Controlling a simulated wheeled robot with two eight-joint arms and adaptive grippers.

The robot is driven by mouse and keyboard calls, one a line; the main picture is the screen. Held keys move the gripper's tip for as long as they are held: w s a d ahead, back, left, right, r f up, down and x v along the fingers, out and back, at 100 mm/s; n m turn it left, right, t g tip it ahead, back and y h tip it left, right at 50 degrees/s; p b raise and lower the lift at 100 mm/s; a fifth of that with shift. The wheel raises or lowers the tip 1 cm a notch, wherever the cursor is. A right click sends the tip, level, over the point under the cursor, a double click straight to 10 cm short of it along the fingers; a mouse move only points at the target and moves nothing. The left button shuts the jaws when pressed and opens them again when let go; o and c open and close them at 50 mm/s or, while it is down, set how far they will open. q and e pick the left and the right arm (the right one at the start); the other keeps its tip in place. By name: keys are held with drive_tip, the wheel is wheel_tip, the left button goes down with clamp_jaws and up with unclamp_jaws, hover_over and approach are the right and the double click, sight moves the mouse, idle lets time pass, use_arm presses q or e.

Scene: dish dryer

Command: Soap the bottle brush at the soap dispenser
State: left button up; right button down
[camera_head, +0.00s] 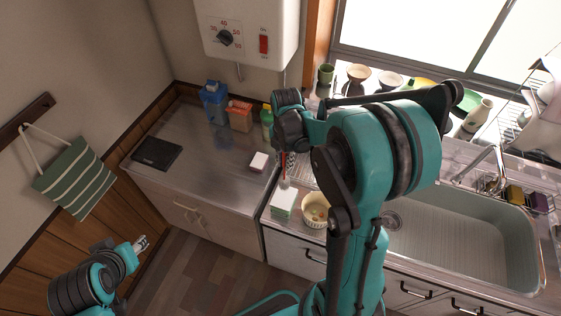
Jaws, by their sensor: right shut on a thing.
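My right gripper (285,148) is shut on the bottle brush (284,181), partly hidden by my arm. A red part of the brush shows just below the fingers, and its pale head hangs down above a green and white block (283,202). I cannot tell whether the head touches the block. A green bottle (267,121), which may be the soap dispenser, stands behind and left of the gripper. My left gripper (141,243) is low at the left, in front of the counter and away from the brush. Its fingers are too small to read.
A cream bowl (314,213) stands right of the block. The sink (470,235) is at the right. A white block (259,162), a blue container (214,102), an orange box (240,115) and a black slab (157,153) are on the left counter, whose middle is clear.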

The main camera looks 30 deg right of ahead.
sight(285, 179)
drive_tip(key=shift+f+b, duration=2.1)
drive_tip(key=shift+f, duration=0.9)
drive_tip(key=shift+f+b, duration=1.1)
idle(0.5)
drive_tip(key=shift+r+p, duration=2.55)
drive_tip(key=shift+r, duration=1)
drive_tip(key=shift+f, duration=0.1)
